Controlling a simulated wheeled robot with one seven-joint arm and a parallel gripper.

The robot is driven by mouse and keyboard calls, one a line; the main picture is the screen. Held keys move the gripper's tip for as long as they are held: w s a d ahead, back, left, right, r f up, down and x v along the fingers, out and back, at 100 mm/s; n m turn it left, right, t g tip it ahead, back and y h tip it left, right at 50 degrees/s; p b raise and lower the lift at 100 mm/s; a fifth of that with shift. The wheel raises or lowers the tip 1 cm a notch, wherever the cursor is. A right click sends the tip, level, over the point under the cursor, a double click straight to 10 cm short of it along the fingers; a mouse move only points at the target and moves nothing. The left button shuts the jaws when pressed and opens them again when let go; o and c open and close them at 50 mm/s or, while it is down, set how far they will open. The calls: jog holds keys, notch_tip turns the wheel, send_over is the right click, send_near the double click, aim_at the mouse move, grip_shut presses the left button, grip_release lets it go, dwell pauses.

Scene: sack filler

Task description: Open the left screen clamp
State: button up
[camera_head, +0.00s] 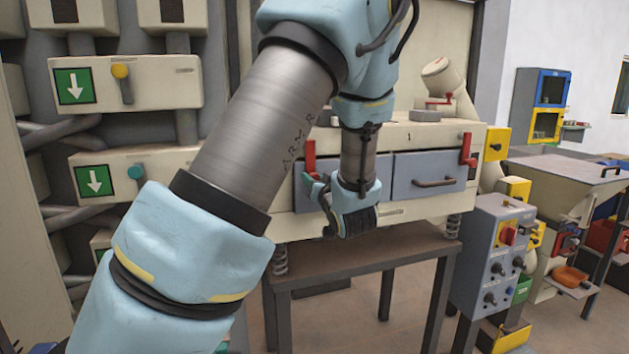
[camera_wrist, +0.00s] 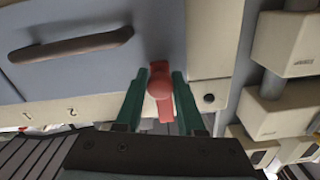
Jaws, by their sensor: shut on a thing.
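The left screen clamp (camera_head: 310,156) is a red lever at the left end of the cream screen housing (camera_head: 408,135), beside a grey-blue drawer front. In the head view it stands roughly upright. My gripper (camera_head: 316,182) is at its lower part, with my arm coming in from above. In the wrist view, the green fingers of my gripper (camera_wrist: 160,74) lie on either side of the red clamp (camera_wrist: 160,88) and are shut on it. A matching red right clamp (camera_head: 467,150) stands at the other end.
Grey-blue drawers (camera_head: 430,176) with dark handles fill the housing front. A handle (camera_wrist: 70,46) lies close to my fingers in the wrist view. The housing stands on springs over a dark table (camera_head: 400,245). A control box (camera_head: 493,255) is to the right; cream valve boxes (camera_head: 125,85) are left.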

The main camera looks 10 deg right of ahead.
grip_shut()
dwell(0.7)
